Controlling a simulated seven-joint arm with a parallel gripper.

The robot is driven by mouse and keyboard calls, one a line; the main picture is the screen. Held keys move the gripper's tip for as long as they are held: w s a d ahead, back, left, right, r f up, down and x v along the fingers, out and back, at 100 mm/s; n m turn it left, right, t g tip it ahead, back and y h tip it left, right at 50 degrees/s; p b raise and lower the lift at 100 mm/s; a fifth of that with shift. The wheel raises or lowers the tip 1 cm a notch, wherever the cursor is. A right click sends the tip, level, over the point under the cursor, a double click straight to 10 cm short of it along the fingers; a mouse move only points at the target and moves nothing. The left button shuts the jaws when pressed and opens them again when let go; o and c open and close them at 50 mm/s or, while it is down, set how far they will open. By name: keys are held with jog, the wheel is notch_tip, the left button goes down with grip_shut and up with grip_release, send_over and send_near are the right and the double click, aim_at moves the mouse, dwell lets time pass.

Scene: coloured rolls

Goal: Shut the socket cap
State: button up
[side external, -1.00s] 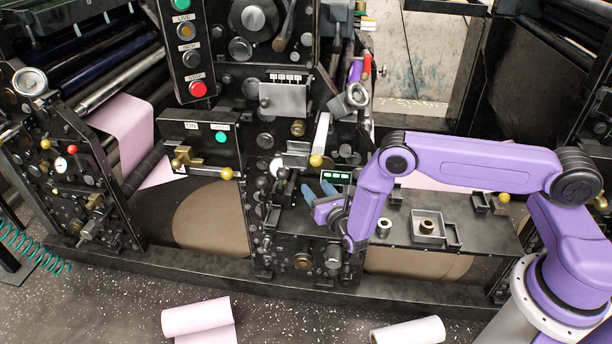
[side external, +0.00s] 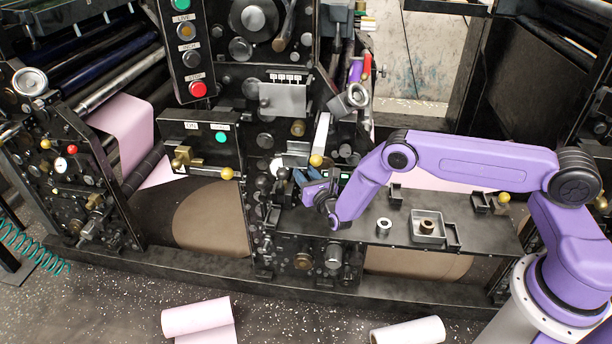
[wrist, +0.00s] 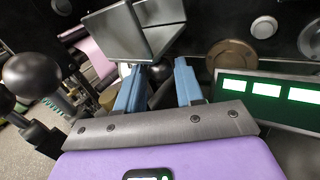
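A grey metal flap that looks like the socket cap (wrist: 115,32) stands tilted up at the top of the wrist view, beside a second grey metal face. In the side external view a small silver plate (side external: 296,147) on the machine front seems to be the same part. My gripper (wrist: 160,68) has its two blue fingers apart, with the tips just below the flap. A dark round knob shows between and beyond the fingers. In the side external view my gripper (side external: 298,176) is just under the plate; whether it touches is unclear. The socket itself is not clearly seen.
A green-lit display (wrist: 270,92) is close to the right of the fingers. A black ball knob (wrist: 32,75) is at the left. A yellow ball knob (side external: 316,160) sits by the plate. The shelf (side external: 400,236) holds a metal ring (side external: 384,226) and a square tray (side external: 414,239).

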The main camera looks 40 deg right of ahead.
aim_at(300, 166)
grip_shut()
jog(key=shift+s+a+r, duration=0.1)
jog(key=shift+s+a+r+m+g+y, duration=0.15)
jog(key=shift+s+a+r+m+g, duration=0.1)
jog(key=shift+r+m+g, duration=0.25)
jog(key=shift+s+a+r+m+g+y, duration=0.2)
jog(key=shift+r+m+g, duration=0.1)
jog(key=shift+r+g, duration=0.3)
jog(key=shift+s+a+r+m+g+y, duration=0.2)
jog(key=shift+r+m+g+y, duration=0.15)
jog(key=shift+r+g, duration=0.25)
jog(key=shift+s+a+r+m+g+y, duration=0.15)
jog(key=shift+r+m+g+y, duration=0.2)
jog(key=shift+r+g, duration=0.25)
jog(key=o, duration=0.5)
grip_release()
